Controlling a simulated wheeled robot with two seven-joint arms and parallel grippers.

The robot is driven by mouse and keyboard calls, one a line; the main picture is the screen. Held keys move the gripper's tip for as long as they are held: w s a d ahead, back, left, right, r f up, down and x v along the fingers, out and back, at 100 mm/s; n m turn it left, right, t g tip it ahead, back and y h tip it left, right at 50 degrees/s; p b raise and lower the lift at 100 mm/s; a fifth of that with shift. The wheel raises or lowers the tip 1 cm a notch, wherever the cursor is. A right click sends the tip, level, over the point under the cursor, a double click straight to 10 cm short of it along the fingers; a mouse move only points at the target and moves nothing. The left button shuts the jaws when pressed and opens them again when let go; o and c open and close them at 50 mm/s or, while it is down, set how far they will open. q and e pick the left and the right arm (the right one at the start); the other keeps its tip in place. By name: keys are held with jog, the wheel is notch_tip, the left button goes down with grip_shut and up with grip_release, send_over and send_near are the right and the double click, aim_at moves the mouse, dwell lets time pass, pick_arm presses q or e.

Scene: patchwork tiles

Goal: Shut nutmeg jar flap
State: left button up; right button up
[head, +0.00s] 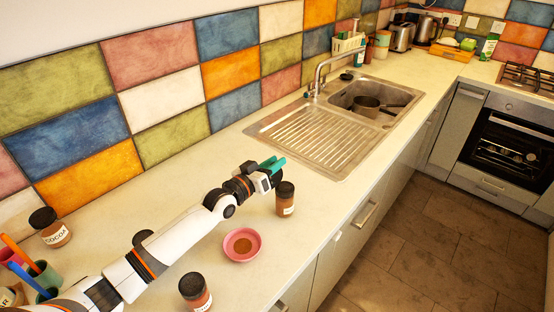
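Several brown spice jars with black tops stand on the cream counter. One jar (286,200) stands just below and right of my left gripper. A second jar (195,291) stands at the bottom edge. Their labels are too small or turned away to read, so I cannot tell which is nutmeg. Both black tops look closed at this size. My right gripper is out of view.
A pink bowl (242,245) with brown powder sits beside my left arm. A jar labelled COCOA (50,228) stands at the left near a green pen cup (38,277). The sink (337,128) holds a pan (367,106). The counter's front edge is right of the jars.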

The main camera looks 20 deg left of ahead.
pick_arm(q)
jog(key=shift+w+d, duration=0.3)
jog(key=shift+w, duration=0.3)
grip_shut()
jog(key=shift+r+m, duration=0.1)
jog(key=shift+m, duration=0.2)
jog(key=m, duration=0.1)
jog(key=d+m+p, duration=0.1)
jog(key=m, duration=0.1)
jog(key=shift+s+d+r, duration=0.15)
jog(key=shift+s+d, duration=0.15)
jog(key=shift+s+d+m, duration=0.15)
jog(key=shift+d+m, duration=0.25)
jog(key=shift+m, duration=0.45)
jog(key=shift+s+d+m, duration=0.1)
jog(key=shift+d+m, duration=0.3)
jog(key=shift+m, duration=0.45)
